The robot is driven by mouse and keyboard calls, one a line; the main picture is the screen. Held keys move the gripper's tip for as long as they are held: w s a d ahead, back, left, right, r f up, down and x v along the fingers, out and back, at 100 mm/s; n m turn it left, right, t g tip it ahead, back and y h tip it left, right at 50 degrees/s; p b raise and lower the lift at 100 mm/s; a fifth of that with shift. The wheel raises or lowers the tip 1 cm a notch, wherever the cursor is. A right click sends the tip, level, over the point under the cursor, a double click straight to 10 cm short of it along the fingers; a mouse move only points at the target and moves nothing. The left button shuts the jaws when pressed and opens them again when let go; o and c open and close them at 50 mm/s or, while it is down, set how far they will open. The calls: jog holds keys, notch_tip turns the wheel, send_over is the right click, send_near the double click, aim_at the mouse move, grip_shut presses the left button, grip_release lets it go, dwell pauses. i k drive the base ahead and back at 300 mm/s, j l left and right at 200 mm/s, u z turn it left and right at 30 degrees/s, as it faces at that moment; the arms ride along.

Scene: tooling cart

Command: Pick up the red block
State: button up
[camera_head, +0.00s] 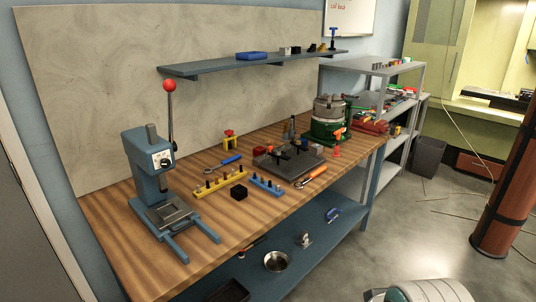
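A small dark red block (259,146) sits on the wooden workbench (205,158), behind the dark metal plate (283,167). The plate and the small parts on it stand close in front of the block. A smaller red piece (336,152) stands on the bench to the right of the plate; its shape is too small to tell. My gripper is not visible in this view.
A blue press (150,160) with a red-knobbed lever stands at the bench's left. Yellow (220,182) and blue (266,184) peg racks, a black block (239,192) and a green machine (327,120) share the bench. A wall shelf (255,65) hangs above. Right-hand floor is partly open.

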aim_at(260, 152)
jog(key=i+u, duration=0.15)
jog(key=u, duration=0.5)
jog(key=i+l+u, duration=0.3)
jog(key=l, duration=0.25)
jog(key=i+l+u, duration=0.3)
jog(key=l, duration=0.35)
jog(key=i+l+u, duration=0.2)
jog(key=i+l, duration=0.1)
jog(key=l, duration=0.3)
jog(key=i+l, duration=0.15)
jog(key=l, duration=0.25)
jog(key=i+l, duration=0.1)
jog(key=l, duration=0.3)
jog(key=i+l, duration=0.15)
jog(key=l, duration=0.25)
jog(key=i+l, duration=0.1)
jog(key=l, duration=0.3)
